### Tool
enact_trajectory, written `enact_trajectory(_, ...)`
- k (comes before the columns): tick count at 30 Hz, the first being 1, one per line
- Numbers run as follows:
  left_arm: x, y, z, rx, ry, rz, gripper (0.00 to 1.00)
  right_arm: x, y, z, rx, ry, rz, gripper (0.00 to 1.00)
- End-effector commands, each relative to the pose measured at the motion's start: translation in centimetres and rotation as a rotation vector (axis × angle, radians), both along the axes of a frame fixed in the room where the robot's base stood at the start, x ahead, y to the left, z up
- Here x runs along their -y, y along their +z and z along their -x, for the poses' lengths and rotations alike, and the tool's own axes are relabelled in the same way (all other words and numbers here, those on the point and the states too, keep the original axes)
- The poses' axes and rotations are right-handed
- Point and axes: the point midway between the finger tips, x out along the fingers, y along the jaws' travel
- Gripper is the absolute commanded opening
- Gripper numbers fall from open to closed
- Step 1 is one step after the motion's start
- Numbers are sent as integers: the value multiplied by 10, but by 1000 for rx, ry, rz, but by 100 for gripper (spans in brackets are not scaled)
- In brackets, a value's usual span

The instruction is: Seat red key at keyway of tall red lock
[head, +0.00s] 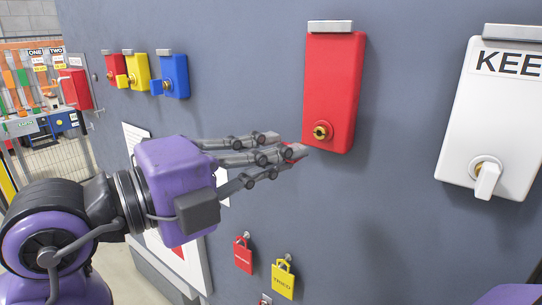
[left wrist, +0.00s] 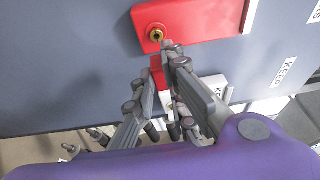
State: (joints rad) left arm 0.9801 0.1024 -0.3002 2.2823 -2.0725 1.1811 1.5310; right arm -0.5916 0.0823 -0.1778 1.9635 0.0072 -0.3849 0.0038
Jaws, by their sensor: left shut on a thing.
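The tall red lock (head: 335,80) is mounted on the grey wall, with a brass keyway (head: 321,131) near its lower end. My left gripper (head: 286,147) is below and left of the keyway, its fingers pointing right toward the lock. It is shut on the red key (head: 298,151), of which only a small red part shows past the fingertips. In the left wrist view the lock (left wrist: 205,20) and keyway (left wrist: 156,34) lie just beyond the fingertips (left wrist: 166,62). The red key (left wrist: 157,70) is partly hidden by the fingers there and appears apart from the keyway. My right gripper is out of view.
A white box (head: 500,110) with a white key handle is on the wall at right. Small red, yellow and blue (head: 174,75) locks are at upper left. Red (head: 243,255) and yellow (head: 283,279) padlock tags hang below. The wall around the keyway is clear.

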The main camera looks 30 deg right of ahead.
Motion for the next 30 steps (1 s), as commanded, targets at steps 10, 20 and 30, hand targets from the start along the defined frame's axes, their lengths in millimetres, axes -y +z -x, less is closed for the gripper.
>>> enact_trajectory(10, 1, 4, 1, 4, 3, 2, 0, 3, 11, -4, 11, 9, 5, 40)
enact_trajectory(20, 30, 4, -11, 4, 4, 2, 0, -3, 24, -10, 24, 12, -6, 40)
enact_trajectory(30, 43, 1, -18, 0, 4, 2, 0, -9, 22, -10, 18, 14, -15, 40)
